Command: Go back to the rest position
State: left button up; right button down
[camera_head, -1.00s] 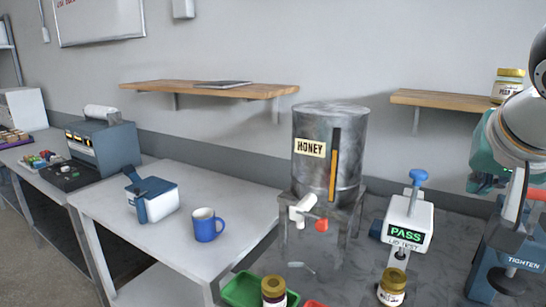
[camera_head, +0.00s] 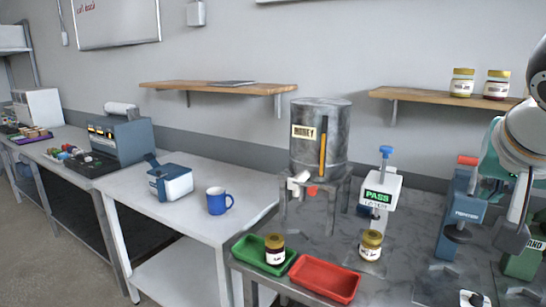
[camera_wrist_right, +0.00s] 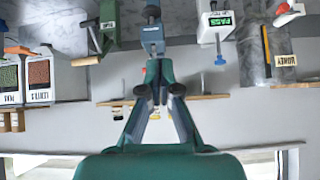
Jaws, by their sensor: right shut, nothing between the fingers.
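My right gripper (camera_wrist_right: 158,94) shows in the wrist view with its two fingers drawn together and nothing held between them. In the head view my right arm comes in at the right edge, in front of the blue tightening station (camera_head: 462,215); the fingertips are hard to make out there. The gripper is raised clear of the worktop. My left gripper is not in view.
A honey tank (camera_head: 320,150) and a lid tester (camera_head: 379,195) reading PASS stand on the grey bench. The red tray (camera_head: 325,280) is empty. Two jars (camera_head: 462,83) stand on the right shelf (camera_head: 420,96).

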jog(key=w+f+n+g+h, duration=0.1)
jog(key=w+f+g, duration=0.25)
jog(key=f, duration=0.75)
jog(key=w+f+n+g, duration=0.15)
jog(key=w+f, duration=0.35)
jog(key=f, duration=0.6)
notch_tip(320, 180, down, 19)
jog(key=s+a+n+g+y, duration=0.1)
jog(key=s+g+y, duration=0.1)
jog(key=g, duration=0.2)
jog(key=s+a+f+n+g+y, duration=0.1)
jog(key=s+a+f+y, duration=0.2)
jog(key=f, duration=0.5)
jog(key=s+a+f+n+g, duration=0.1)
jog(key=s+a+f, duration=0.1)
jog(key=s+f, duration=0.5)
jog(key=s+a+f+m+y, duration=0.1)
jog(key=s+a+f+y, duration=0.4)
jog(key=s+a+f, duration=0.7)
jog(key=w+t, duration=0.1)
jog(key=t, duration=0.1)
jog(key=w+d+t, duration=0.1)
jog(key=w, duration=0.1)
jog(key=shift+w+f+n+t, duration=0.15)
jog(key=shift+n+t, duration=0.2)
jog(key=shift+t, duration=0.05)
